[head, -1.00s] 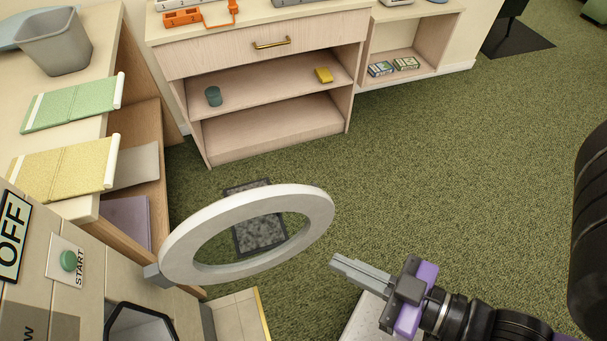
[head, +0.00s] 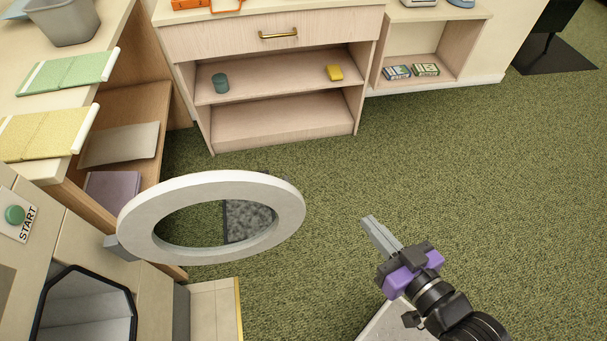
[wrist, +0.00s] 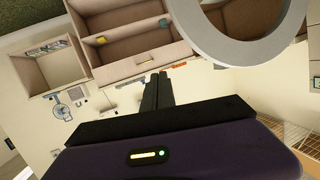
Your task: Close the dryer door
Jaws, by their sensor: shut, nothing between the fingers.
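The dryer door is a white ring (head: 285,212) standing open, out from the dryer front, joined by a grey hinge block on its left. The dryer (head: 150,290) is at the lower left, with its dark-rimmed opening (head: 84,310) showing below the hinge. My gripper (head: 367,220) is shut and empty, to the right of the ring and apart from it, above the carpet. In the wrist view the ring (wrist: 215,48) shows at the upper right, beside the shut fingers (wrist: 158,78).
A green START button (head: 15,214) is on the dryer front. A wooden shelf unit (head: 270,85) stands at the back. A dark grey mat (head: 247,220) lies beyond the ring. Carpet at the right is clear.

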